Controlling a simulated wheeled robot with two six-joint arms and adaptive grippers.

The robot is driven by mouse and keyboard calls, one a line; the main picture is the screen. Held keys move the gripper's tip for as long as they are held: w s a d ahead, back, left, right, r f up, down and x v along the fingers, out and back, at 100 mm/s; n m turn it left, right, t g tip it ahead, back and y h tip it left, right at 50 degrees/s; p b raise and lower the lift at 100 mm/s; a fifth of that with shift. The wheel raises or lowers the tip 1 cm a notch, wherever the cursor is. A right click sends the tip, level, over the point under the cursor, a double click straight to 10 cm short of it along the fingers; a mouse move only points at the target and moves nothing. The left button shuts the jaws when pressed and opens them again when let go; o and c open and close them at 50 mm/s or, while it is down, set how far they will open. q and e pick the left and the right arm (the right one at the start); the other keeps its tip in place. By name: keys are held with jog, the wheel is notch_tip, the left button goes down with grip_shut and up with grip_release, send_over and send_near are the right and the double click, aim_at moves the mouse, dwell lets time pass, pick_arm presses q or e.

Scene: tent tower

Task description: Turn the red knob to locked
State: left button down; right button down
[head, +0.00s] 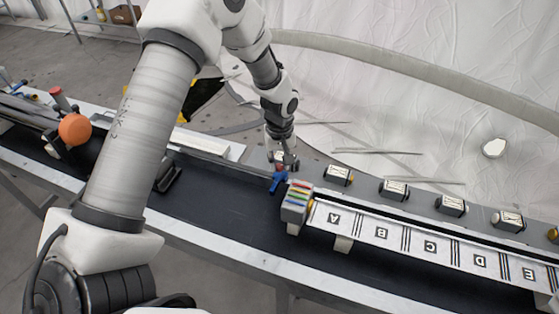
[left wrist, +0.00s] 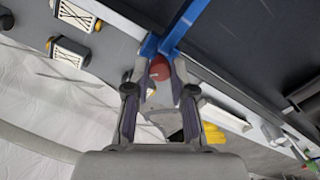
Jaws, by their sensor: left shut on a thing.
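The red knob (left wrist: 160,69) shows in the left wrist view between the two fingers of my left gripper (left wrist: 159,76), which is shut on it. A blue bracket (left wrist: 178,32) is right beside the knob. In the head view my left gripper (head: 285,155) reaches down at the far edge of the dark belt. The blue bracket (head: 279,181) shows just below it, and only a little of the red knob (head: 280,168) is visible. I cannot read any locked mark or tell the knob's turn angle. My right gripper is not in view.
A grey block with coloured stripes (head: 297,201) stands close right of the bracket. A white rail lettered A to E (head: 405,242) runs right from it. Several small labelled boxes stand behind. An orange ball (head: 75,129) is at the left. The belt's middle (head: 225,200) is clear.

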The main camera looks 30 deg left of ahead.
aim_at(280, 166)
pick_arm(q)
jog(key=m, duration=0.3)
jog(key=m+p, duration=0.1)
jog(key=m, duration=0.2)
jog(key=shift+s+f+m, duration=0.15)
jog(key=shift+m, duration=0.25)
dwell(0.3)
jog(key=c, duration=1)
grip_release()
jog(key=shift+r, duration=0.3)
notch_tip(280, 166, up, 11)
jog(key=shift+r, duration=0.2)
